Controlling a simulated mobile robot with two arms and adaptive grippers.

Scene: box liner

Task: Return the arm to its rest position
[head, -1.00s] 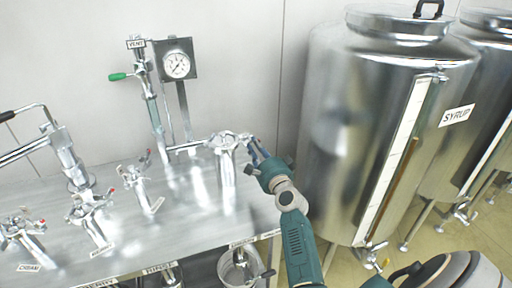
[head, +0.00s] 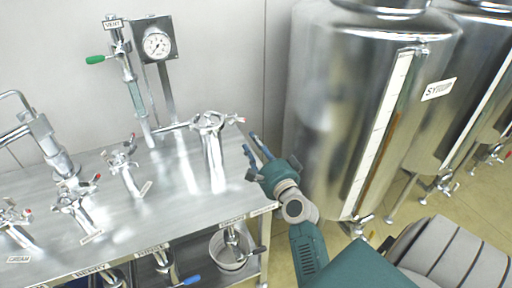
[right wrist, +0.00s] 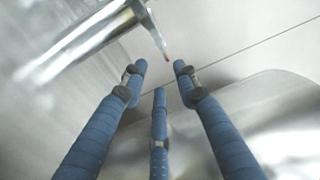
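My right gripper (head: 255,152) is to the right of the steel bench's right end, in front of the wall and left of the syrup tank. It stands apart from the steel fitting with handles (head: 214,160) at the bench's right end. In the right wrist view my gripper's blue fingers (right wrist: 160,85) are spread with nothing between them. A blurred steel tube with a thin lever and red tip (right wrist: 150,30) lies beyond the fingertips. My left gripper does not show in either view.
A large steel syrup tank (head: 345,110) stands close at the right, with another behind it. The steel bench (head: 185,185) carries several valves and a pressure gauge (head: 157,46). A bucket (head: 228,250) sits beneath it. A narrow gap of floor lies between bench and tank.

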